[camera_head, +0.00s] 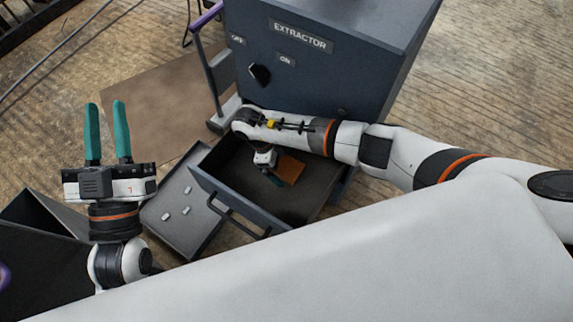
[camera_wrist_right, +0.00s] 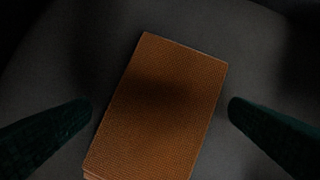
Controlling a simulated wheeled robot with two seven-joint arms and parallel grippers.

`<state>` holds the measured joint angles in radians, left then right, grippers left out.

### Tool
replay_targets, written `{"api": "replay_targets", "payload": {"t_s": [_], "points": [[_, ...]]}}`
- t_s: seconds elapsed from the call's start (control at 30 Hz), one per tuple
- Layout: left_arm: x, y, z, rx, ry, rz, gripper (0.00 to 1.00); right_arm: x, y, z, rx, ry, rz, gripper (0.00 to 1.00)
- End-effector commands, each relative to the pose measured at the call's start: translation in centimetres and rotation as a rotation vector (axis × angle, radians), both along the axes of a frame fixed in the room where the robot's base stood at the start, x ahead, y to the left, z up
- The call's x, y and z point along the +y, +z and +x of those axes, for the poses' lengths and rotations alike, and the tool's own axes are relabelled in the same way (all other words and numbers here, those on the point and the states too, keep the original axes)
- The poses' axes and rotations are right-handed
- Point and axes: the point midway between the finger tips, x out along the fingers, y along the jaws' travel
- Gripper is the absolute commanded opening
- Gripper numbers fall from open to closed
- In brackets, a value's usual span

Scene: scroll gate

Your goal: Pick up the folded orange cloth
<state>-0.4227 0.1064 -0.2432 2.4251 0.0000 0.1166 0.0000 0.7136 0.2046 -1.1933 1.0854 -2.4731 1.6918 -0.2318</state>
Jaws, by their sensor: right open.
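The folded orange cloth (camera_head: 290,170) lies on the floor of the open drawer (camera_head: 317,198) of the dark blue extractor cabinet. In the right wrist view the cloth (camera_wrist_right: 158,108) fills the middle, slightly tilted. My right gripper (camera_head: 273,179) reaches down into the drawer beside the cloth, its arm crossing above it. In the wrist view its two dark green fingers (camera_wrist_right: 161,105) are apart, one on each side of the cloth, with gaps between. My left gripper (camera_head: 107,131) is upright at the left, its green fingers apart and nothing between them.
The extractor cabinet (camera_head: 325,60) with a dark knob (camera_head: 259,74) stands behind the drawer. A grey tray (camera_head: 183,226) with several small pale pieces lies left of the drawer. A dark bin (camera_head: 40,225) is at lower left. A brown mat (camera_head: 150,100) lies on the floor.

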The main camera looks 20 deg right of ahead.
Motion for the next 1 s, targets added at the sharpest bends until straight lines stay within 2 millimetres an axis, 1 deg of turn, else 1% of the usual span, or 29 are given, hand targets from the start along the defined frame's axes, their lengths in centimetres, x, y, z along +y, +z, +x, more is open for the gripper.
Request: {"api": "replay_targets", "payload": {"t_s": [0.27, 0.37, 0.5, 0.53, 0.57, 1.0], "points": [[0.0, 0.21, -0.12, -0.014, -0.001, -0.004, 0.29, 0.04, -0.05, -0.02, 0.0, 0.0, 0.0, 1.0], [0.0, 0.2, -0.11, -0.013, -0.001, -0.004, 0.29, 0.03, -0.05, -0.02, 0.0, 0.0, 0.0, 0.85], [0.0, 0.19, -0.1, -0.012, -0.001, -0.004, 0.29, 0.02, -0.05, -0.01, 0.0, 0.0, 0.0, 0.62], [0.0, 0.18, -0.1, -0.012, -0.001, -0.004, 0.29, 0.02, -0.05, -0.01, 0.0, 0.0, 0.0, 0.57], [0.0, 0.18, -0.1, -0.012, -0.001, -0.004, 0.29, 0.02, -0.05, -0.01, 0.0, 0.0, 0.0, 0.55], [0.02, 0.08, 0.0, 0.001, 0.0, 0.0, 0.29, -0.04, 0.08, 0.03, -0.001, 0.0, 0.0, 0.54]]}}
